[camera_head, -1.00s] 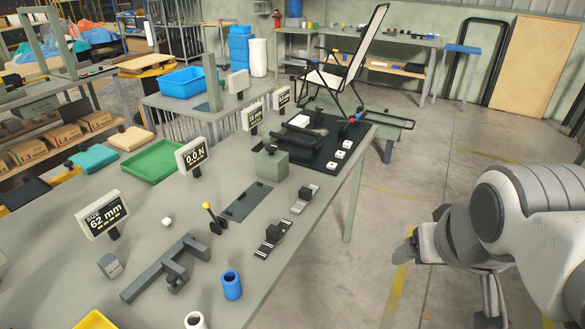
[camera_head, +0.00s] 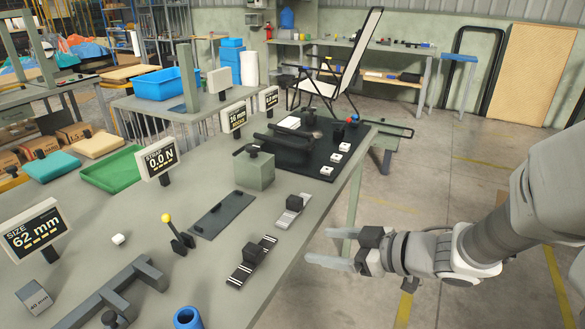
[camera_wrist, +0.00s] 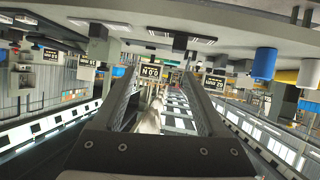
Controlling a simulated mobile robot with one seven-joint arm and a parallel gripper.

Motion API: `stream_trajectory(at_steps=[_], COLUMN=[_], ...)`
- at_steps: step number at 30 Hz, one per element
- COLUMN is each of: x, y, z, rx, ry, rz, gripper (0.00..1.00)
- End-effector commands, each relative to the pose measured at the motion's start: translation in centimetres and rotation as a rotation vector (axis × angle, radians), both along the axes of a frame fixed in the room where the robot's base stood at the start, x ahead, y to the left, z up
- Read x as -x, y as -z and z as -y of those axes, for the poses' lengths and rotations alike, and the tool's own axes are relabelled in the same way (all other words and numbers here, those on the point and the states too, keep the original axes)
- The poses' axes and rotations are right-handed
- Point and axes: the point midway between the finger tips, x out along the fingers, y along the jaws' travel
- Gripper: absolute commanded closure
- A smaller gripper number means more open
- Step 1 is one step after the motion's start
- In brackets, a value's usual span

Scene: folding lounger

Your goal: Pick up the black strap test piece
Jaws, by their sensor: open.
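The black strap test piece (camera_head: 240,276) has white stripes and a dark block on it. It lies flat on the grey table (camera_head: 300,250) near the right edge in the head view. A grey strap (camera_head: 284,220) with a similar dark block lies just behind it. My gripper (camera_head: 318,248) is beyond the table's right edge, to the right of the black strap and apart from it. In the wrist view, my gripper (camera_wrist: 162,72) has its fingers spread with nothing held between them. That view is upside down, and the straps are too small there to tell apart surely.
A dark plate (camera_head: 221,214), a yellow-knobbed lever (camera_head: 176,233), a grey jig (camera_head: 95,300) and a blue cup (camera_head: 188,318) are nearby.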

Motion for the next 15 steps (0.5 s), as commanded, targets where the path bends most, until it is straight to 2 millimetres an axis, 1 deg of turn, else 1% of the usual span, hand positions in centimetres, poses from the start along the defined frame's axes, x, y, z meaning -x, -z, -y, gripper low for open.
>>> stream_trajectory(at_steps=[1, 3, 6, 8, 15], x=[0.8, 1.7, 2.2, 2.0, 0.2], y=[0.9, 1.3, 1.7, 2.1, 4.2], z=[-0.5, -1.0, -1.8, -2.5, -6.9], rx=[-0.031, -0.061, -0.082, -0.085, -0.085], ry=[-0.040, -0.084, -0.115, -0.124, -0.124], rz=[-0.024, -0.044, -0.060, -0.063, -0.060], gripper=[0.25, 0.25, 0.25, 0.25, 0.25])
